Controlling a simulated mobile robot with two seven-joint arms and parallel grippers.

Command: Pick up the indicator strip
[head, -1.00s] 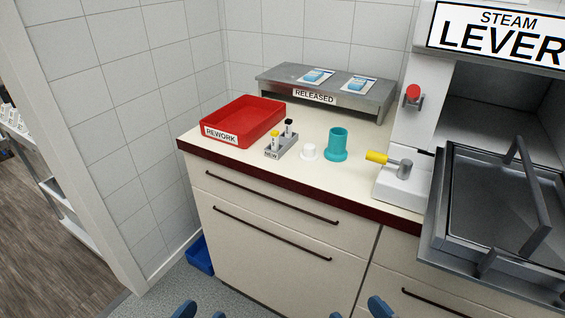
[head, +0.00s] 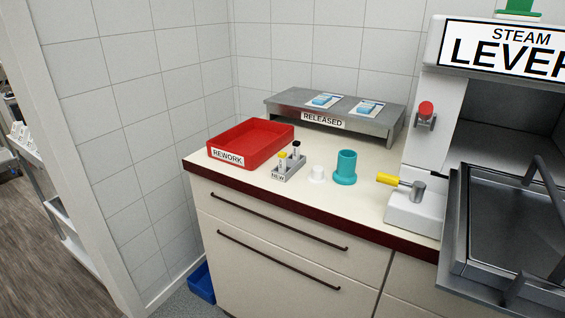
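A small grey holder labelled NEW (head: 291,172) stands on the corner counter in the head view. Two slim upright pieces stand in it, one with a yellow top (head: 282,157) and one with a black top (head: 295,145). They are small in the view, and I cannot tell for certain which one is the indicator strip. Neither of my grippers is in view now, and nothing touches the holder.
A red REWORK tray (head: 251,140) is left of the holder. A white cap-like piece (head: 317,174) and teal cup (head: 345,168) stand right. A grey RELEASED shelf (head: 290,97) is behind. A yellow-handled lever (head: 390,180) and steam machine (head: 432,130) stand farther right.

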